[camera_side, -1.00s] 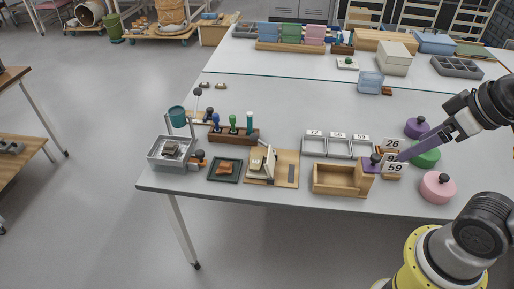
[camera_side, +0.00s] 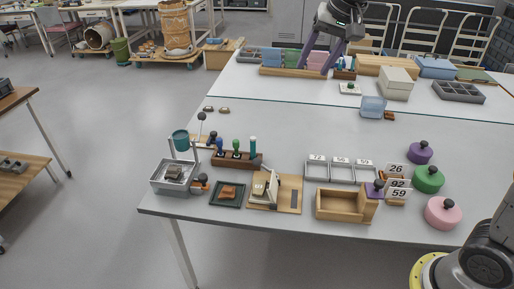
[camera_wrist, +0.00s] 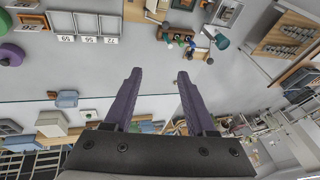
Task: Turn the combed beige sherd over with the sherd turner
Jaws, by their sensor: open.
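My gripper (camera_side: 314,70) is high at the top of the side view, its two purple fingers apart and empty. The fingers also show in the wrist view (camera_wrist: 159,76), with nothing between them. What looks like the sherd turner (camera_side: 284,199), a wooden board with upright pale plates, stands on the near table. A small beige piece (camera_side: 259,189) shows at its plates; I cannot tell whether it is the combed sherd. Another greyish-beige piece (camera_side: 174,172) lies in the grey metal tray (camera_side: 172,188) to the left. Combing is too small to make out. My gripper is well away from all of these.
A dark green tray (camera_side: 217,200) holds an orange-brown sherd. A wooden box (camera_side: 340,208), number cards (camera_side: 398,183) and purple, green and pink lidded weights (camera_side: 428,180) stand to the right. A rack of stamps (camera_side: 236,158) is behind the turner. The table's middle is clear.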

